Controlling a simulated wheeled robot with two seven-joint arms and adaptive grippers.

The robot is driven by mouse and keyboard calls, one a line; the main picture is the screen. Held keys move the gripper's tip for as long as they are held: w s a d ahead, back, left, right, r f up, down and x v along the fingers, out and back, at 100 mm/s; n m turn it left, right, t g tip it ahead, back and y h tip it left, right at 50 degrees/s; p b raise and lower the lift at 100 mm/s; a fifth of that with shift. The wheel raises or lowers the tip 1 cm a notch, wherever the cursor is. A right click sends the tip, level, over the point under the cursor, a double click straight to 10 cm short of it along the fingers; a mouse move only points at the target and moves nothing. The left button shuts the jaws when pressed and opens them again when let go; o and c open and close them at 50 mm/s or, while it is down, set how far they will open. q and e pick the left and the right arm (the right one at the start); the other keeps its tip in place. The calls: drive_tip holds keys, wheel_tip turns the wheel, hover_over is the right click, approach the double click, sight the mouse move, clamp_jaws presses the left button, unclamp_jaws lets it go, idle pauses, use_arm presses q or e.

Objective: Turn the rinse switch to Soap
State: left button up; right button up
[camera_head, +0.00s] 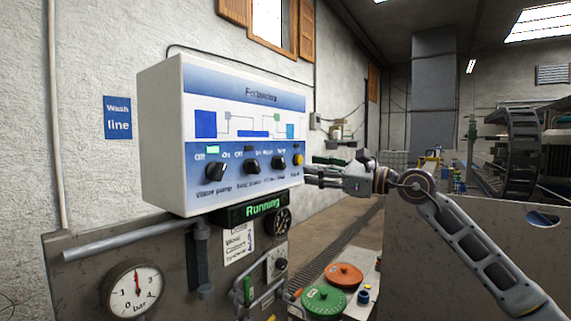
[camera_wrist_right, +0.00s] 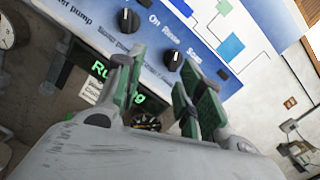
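The rinse switch (camera_head: 279,163) is a black rotary knob, the rightmost of three on the white control box (camera_head: 160,135). In the right wrist view the rinse switch (camera_wrist_right: 173,60) lies beside the labels Rinse and Soap; its pointer is too small to read surely. My right gripper (camera_head: 309,175) is at the box's right edge, to the right of the knob. My left gripper is not in view.
A yellow button (camera_head: 298,160) sits right of the knob. Below the box are a green "Running" display (camera_head: 264,207) and a pressure gauge (camera_head: 134,289). Orange (camera_head: 345,275) and green (camera_head: 323,300) round lids lie lower right. Floor (camera_head: 350,237) is visible beyond.

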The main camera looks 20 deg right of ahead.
drive_tip(key=d+r+h, duration=0.1)
drive_tip(key=d+h, duration=0.1)
drive_tip(key=p, duration=0.3)
approach(284, 162)
drive_tip(key=x, duration=0.4)
drive_tip(key=shift+a, duration=0.15)
drive_tip(key=shift+x, duration=1.2)
drive_tip(key=shift+p+x, duration=0.55)
drive_tip(key=shift+x, duration=0.7)
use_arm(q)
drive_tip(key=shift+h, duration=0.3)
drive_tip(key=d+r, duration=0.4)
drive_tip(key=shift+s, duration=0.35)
use_arm(e)
drive_tip(key=shift+w, duration=0.1)
